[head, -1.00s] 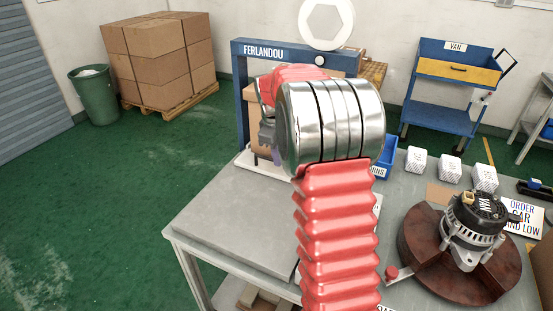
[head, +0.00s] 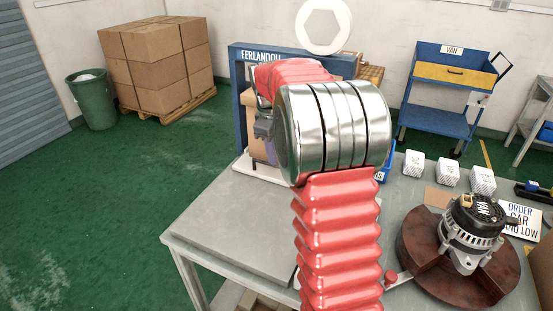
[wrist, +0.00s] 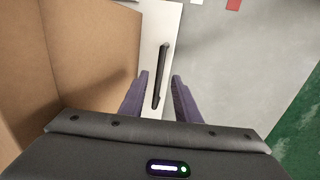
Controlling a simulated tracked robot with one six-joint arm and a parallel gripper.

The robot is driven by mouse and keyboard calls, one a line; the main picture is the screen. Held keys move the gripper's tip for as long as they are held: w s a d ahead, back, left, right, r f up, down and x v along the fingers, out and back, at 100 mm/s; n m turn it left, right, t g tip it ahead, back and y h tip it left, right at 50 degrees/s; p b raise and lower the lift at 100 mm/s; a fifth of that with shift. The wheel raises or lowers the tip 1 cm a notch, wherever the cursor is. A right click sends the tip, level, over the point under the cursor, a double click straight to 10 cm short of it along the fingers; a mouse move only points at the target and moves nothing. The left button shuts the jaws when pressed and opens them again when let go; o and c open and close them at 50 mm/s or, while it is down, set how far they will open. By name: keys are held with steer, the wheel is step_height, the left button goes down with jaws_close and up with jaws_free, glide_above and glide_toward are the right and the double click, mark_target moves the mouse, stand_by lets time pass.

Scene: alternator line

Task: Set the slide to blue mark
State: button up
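My gripper (wrist: 159,78) shows two purple fingers standing apart, with nothing held between them. In the wrist view a thin black bar (wrist: 161,70) lies on a white plate (wrist: 165,25), seen through the gap between the fingertips; I cannot tell whether it is the slide. A red mark (wrist: 233,4) is cut off at the top edge. I see no blue mark. In the head view my gripper (head: 268,150) is mostly hidden behind my arm, inside the blue press frame (head: 240,95).
A brown box (wrist: 85,50) stands close left of the fingers. On the grey table (head: 235,215) a dark alternator (head: 470,235) sits on a round brown turntable (head: 415,240), with small white boxes (head: 447,172) behind. The table's left front is clear.

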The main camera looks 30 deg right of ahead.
step_height(320, 180, up, 9)
steer(key=s+a, duration=0.1)
steer(key=shift+a, duration=0.3)
stand_by(0.5)
steer(key=s+a+f+m, duration=0.3)
steer(key=f+m, duration=0.1)
steer(key=f, duration=0.1)
steer(key=s+a+m+t+y, duration=0.1)
steer(key=s+a+t, duration=0.1)
steer(key=s+a, duration=0.8)
steer(key=s+a+m+t, duration=0.1)
steer(key=s+a+t, duration=0.1)
steer(key=s+a, duration=0.8)
steer(key=shift+s+a+m+y, duration=0.2)
steer(key=shift+s+m+y, duration=0.15)
steer(key=shift+s, duration=2.6)
